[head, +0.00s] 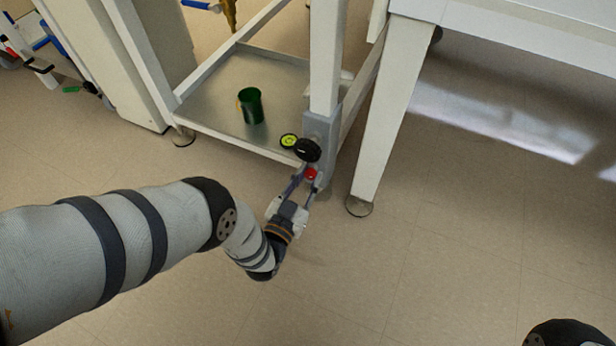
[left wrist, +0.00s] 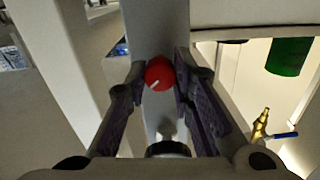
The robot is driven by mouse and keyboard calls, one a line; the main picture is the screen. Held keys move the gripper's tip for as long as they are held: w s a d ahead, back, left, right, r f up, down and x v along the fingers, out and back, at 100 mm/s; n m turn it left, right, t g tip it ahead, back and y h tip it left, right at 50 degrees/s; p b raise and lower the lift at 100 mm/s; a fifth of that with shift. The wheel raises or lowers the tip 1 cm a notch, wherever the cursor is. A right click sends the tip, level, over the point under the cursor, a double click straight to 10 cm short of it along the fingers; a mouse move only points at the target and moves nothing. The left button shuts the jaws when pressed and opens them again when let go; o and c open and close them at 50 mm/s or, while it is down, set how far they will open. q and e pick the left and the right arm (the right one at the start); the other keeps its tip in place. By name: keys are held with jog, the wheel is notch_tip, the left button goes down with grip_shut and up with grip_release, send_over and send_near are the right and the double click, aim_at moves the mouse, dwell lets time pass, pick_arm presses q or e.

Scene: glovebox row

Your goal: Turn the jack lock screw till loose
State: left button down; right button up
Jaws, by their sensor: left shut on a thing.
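The jack lock screw is a red knob (head: 311,173) low on the grey jack body (head: 330,125) at the foot of a white frame leg. In the left wrist view the red knob (left wrist: 159,73) has a white mark pointing to the lower left. My left gripper (head: 307,183) is shut on the knob, with one finger on each side of it; the fingertips (left wrist: 164,76) also show in the left wrist view. A black handwheel (head: 307,150) sits just above the knob. My right gripper is out of view.
A round yellow-green level (head: 289,141) sits beside the handwheel. A green cup (head: 252,107) stands on the frame's metal lower shelf (head: 205,100). A brass valve (head: 230,14) hangs above it. A white table leg (head: 385,120) stands to the right. The floor in front is clear.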

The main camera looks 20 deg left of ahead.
pick_arm(q)
jog(key=n, duration=0.5)
jog(key=shift+n, duration=0.3)
jog(key=shift+n+b, duration=0.3)
jog(key=shift+n, duration=1.8)
jog(key=c, duration=1.4)
grip_release()
jog(key=shift+o, duration=0.2)
jog(key=shift+s, duration=0.15)
jog(key=s, duration=1.2)
jog(key=shift+a, duration=0.25)
jog(key=shift+w, duration=0.1)
